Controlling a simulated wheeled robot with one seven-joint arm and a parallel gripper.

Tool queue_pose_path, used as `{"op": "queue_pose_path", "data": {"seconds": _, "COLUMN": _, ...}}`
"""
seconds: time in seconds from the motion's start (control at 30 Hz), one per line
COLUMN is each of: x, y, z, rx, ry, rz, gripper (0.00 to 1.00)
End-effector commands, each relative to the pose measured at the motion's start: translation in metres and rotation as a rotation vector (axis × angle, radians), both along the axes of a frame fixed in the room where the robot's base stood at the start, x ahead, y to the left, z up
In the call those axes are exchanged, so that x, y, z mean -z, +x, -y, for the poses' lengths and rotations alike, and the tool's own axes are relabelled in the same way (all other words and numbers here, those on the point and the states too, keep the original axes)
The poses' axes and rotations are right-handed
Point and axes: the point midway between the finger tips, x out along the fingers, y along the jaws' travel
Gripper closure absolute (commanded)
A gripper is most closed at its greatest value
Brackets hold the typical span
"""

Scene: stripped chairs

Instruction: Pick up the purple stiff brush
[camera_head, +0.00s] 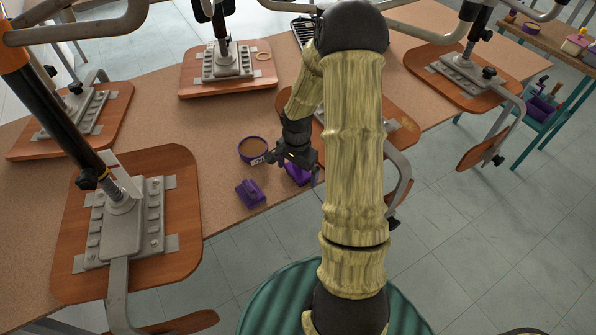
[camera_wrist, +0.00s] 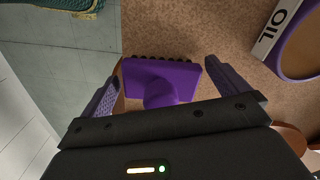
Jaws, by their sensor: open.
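The purple brush (camera_wrist: 165,80) lies on the brown table between my gripper's two fingers in the wrist view. It shows a flat purple body, a rounded handle part toward the gripper, and dark bristles along its far edge. My gripper (camera_head: 296,166) is open above it, with a finger on either side; no grip on the brush shows. In the head view the brush (camera_head: 298,174) is partly hidden by the gripper. Whether the fingers touch it I cannot tell.
A second purple item (camera_head: 250,193) lies left of the gripper near the table edge. A round purple-rimmed tin (camera_head: 253,149) labelled OIL stands close by. Upturned chair seats (camera_head: 175,165) with metal legs crowd the table (camera_head: 226,125). A striped green stool (camera_head: 265,300) stands below.

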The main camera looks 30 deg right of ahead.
Motion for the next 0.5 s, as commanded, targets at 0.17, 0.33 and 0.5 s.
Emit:
{"op": "queue_pose_path", "data": {"seconds": 0.17, "x": -0.0002, "y": 0.0001, "z": 0.0001, "rx": 0.0, "ry": 0.0, "rz": 0.0, "gripper": 0.24}}
{"op": "queue_pose_path", "data": {"seconds": 0.33, "x": -0.0003, "y": 0.0001, "z": 0.0001, "rx": 0.0, "ry": 0.0, "rz": 0.0, "gripper": 0.38}}
{"op": "queue_pose_path", "data": {"seconds": 0.5, "x": -0.0015, "y": 0.0003, "z": 0.0002, "rx": 0.0, "ry": -0.001, "rz": 0.001, "gripper": 0.38}}
